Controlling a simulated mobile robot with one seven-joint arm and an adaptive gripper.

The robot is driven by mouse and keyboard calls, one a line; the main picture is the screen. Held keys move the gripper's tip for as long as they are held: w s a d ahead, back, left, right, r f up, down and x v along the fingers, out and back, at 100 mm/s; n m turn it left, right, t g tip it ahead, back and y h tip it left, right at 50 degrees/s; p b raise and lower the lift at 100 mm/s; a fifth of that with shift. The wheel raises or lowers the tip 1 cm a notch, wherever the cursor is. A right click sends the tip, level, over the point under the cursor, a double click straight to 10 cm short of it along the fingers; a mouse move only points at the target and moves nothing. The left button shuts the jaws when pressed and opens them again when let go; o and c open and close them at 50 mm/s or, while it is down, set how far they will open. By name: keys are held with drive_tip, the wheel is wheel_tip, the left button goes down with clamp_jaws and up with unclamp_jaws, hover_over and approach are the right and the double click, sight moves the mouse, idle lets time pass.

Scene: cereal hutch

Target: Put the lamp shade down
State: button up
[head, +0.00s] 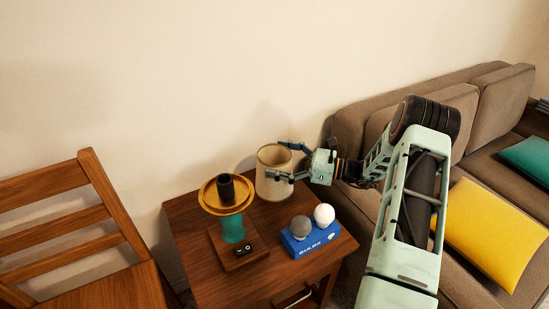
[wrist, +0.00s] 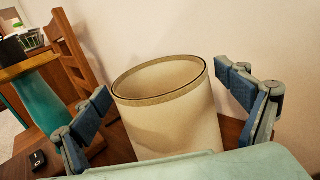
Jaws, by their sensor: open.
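The lamp shade (head: 268,183) is a cream cylinder with an open top and a tan rim. It stands upright at the back of the wooden side table, to the right of the lamp base. My gripper (head: 285,160) is open, with one finger on each side of the shade. In the wrist view the shade (wrist: 172,120) sits between the spread fingers, with a gap visible on both sides. The lamp base (head: 233,228) has a teal stem, a yellow dish and a dark socket. The shade's lower edge is hidden in the wrist view.
The side table (head: 190,262) also holds a blue bulb box (head: 311,240) with a grey bulb (head: 300,227) and a white bulb (head: 324,215). A wooden chair (head: 65,240) is at left, a brown sofa (head: 385,115) at right. The wall is close behind.

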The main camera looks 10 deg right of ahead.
drive_tip(key=p+v, duration=0.1)
drive_tip(key=v, duration=1)
drive_tip(key=shift+d, duration=0.25)
drive_tip(key=shift+s, duration=0.1)
